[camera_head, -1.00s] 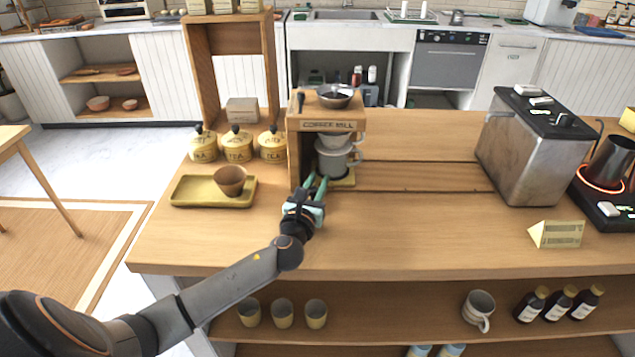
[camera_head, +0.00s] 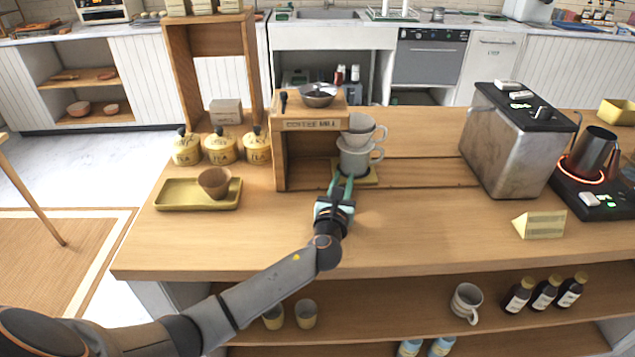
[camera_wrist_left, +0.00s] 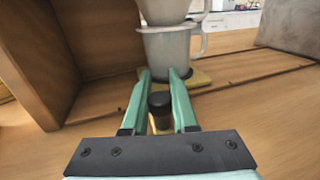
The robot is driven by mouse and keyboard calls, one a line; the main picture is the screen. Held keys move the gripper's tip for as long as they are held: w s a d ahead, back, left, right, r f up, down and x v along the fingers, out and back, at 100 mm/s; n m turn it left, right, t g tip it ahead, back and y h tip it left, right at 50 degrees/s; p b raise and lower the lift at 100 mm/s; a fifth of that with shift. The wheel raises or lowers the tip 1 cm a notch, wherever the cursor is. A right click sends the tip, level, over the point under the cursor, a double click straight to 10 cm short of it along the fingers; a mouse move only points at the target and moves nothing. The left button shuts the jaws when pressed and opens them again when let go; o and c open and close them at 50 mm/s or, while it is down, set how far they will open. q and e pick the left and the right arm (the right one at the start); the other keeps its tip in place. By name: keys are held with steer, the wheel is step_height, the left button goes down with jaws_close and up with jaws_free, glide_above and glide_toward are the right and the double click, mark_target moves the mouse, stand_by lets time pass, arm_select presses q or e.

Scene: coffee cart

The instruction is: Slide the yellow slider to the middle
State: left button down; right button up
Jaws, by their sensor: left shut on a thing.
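The yellow slider (camera_head: 370,178) is a flat plate on the counter, just right of the coffee mill's opening. A grey mug (camera_head: 354,158) stands on it with a pale dripper (camera_head: 360,133) on top. In the left wrist view the slider (camera_wrist_left: 201,78) shows beneath the mug (camera_wrist_left: 168,55), with its dark knob (camera_wrist_left: 160,104) between my fingers. My left gripper (camera_head: 341,180) is shut on the slider's handle from the front; it also shows in the left wrist view (camera_wrist_left: 162,74). The fingers hide part of the slider. My right gripper is out of view.
The wooden coffee mill (camera_head: 310,125) stands left of the mug. A groove (camera_head: 430,187) runs rightward along the clear counter toward a metal machine (camera_head: 517,143). A yellow tray (camera_head: 170,196) with a brown cup (camera_head: 214,182) is at left; a folded sign (camera_head: 540,225) is at right.

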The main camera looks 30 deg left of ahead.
arm_select(q)
steer(key=w+d, duration=0.1)
steer(key=d, duration=0.1)
steer(key=w+d+b, duration=0.1)
steer(key=d, duration=0.1)
steer(key=w+d, duration=0.2)
steer(key=shift+d+b, duration=0.25)
steer(key=shift+b, duration=0.05)
steer(key=shift+w+d, duration=0.25)
steer(key=shift+d, duration=0.2)
steer(key=c, duration=0.7)
jaws_free()
steer(key=p+v, duration=0.1)
steer(key=v, duration=1.1)
steer(key=shift+s, duration=0.25)
